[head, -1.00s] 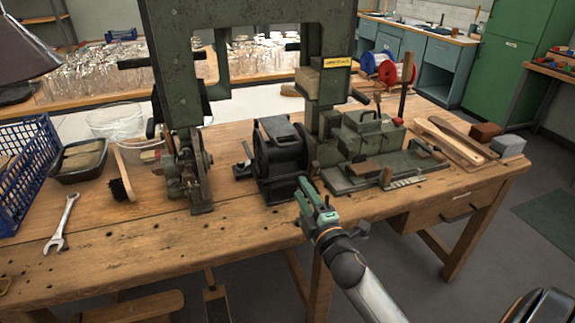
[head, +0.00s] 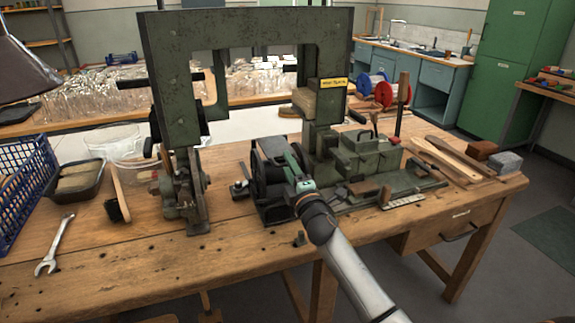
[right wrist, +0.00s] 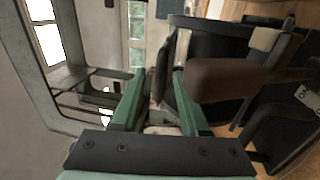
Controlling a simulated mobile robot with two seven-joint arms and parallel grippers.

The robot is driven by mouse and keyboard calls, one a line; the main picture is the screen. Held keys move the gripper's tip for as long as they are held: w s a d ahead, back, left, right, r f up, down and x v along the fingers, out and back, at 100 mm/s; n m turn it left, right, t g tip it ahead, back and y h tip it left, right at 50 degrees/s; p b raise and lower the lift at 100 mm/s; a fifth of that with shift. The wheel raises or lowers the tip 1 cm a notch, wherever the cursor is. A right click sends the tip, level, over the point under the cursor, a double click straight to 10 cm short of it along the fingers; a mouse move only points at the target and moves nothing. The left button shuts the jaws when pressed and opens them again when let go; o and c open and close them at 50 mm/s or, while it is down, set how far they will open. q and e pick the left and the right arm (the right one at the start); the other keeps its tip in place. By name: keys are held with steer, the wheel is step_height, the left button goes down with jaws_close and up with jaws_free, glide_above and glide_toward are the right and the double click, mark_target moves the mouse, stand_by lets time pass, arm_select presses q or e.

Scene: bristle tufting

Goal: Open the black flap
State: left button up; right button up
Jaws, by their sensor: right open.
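The black housing (head: 264,183) with round sides stands on the bench in the middle of the green machine. A dark plate (head: 271,150) lies over its top and looks like the black flap; it appears down, and its right side is partly hidden by my gripper. My right gripper (head: 292,166) is at the right side of the housing, its fingers pointing up and away. In the right wrist view its two green fingers (right wrist: 156,103) are apart with nothing held between them. Dark housing parts (right wrist: 170,85) lie close to the right finger; contact cannot be told. My left gripper is not seen.
The green machine frame (head: 245,32) arches over the housing. A lever mechanism (head: 182,195) stands left and green blocks (head: 366,157) stand right. A wrench (head: 54,245), dark tray (head: 76,182) and blue crate (head: 22,185) are at left. The bench front (head: 130,262) is mostly clear.

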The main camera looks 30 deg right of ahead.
steer(key=shift+w+d+r, duration=0.1)
steer(key=shift+w, duration=0.3)
jaws_close()
stand_by(1.3)
